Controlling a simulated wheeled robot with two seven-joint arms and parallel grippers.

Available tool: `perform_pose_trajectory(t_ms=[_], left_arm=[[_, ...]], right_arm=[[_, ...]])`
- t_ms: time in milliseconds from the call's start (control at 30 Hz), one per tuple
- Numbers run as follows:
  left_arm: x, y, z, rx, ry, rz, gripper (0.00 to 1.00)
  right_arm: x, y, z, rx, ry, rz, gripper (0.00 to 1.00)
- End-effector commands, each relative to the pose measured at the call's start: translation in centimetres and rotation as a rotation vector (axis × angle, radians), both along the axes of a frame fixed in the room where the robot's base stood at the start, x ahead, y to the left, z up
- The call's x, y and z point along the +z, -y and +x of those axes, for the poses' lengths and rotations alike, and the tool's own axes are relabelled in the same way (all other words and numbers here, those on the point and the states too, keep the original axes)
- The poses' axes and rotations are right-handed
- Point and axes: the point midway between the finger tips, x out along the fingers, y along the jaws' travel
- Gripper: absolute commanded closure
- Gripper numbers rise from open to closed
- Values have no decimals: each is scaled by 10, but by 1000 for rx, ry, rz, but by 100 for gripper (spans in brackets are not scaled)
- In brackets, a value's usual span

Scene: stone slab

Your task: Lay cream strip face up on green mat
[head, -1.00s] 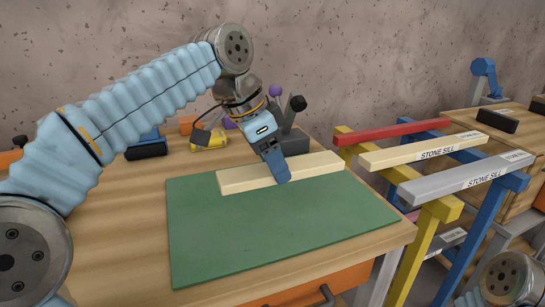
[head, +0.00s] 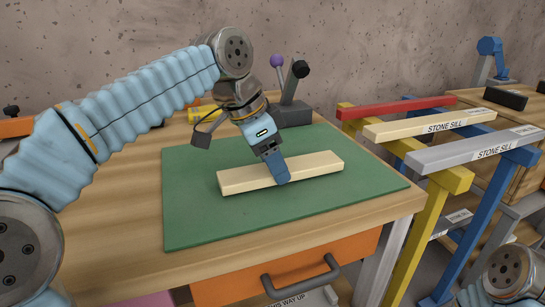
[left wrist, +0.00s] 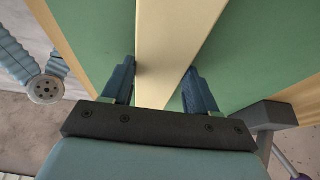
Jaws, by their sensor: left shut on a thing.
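The cream strip (head: 320,165) is a long plain bar over the middle of the green mat (head: 215,220). Its broad side is up and no marking shows on it. My left gripper (head: 279,172) is shut across the strip near its middle. In the left wrist view the strip (left wrist: 175,35) runs between the two fingers (left wrist: 160,85), with the mat (left wrist: 95,30) on both sides. I cannot tell whether the strip touches the mat or hovers just above it. My right gripper is out of view.
A rack at the right holds a red bar (head: 395,107), a cream "STONE SILL" bar (head: 430,124) and a grey one (head: 475,150). A dark block with levers (head: 291,115) stands behind the mat. The mat's front is clear. An orange drawer (head: 290,270) is below.

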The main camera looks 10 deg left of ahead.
Motion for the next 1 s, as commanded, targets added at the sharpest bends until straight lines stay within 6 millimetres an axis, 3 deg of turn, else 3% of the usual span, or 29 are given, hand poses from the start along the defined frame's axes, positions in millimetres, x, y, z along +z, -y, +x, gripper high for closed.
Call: perform_pose_trajectory(t_ms=[267, 300, 467, 800, 1000], left_arm=[[-1, 0, 0, 0, 2, -1, 84], [-1, 0, 0, 0, 2, -1, 39], [-1, 0, 0, 0, 1, 0, 14], [1, -1, 0, 0, 0, 0, 12], [32, -11, -6, 1, 3, -1, 12]], right_arm=[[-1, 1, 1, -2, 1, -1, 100], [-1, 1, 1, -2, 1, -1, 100], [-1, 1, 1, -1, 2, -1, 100], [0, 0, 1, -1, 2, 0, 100], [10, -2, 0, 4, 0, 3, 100]])
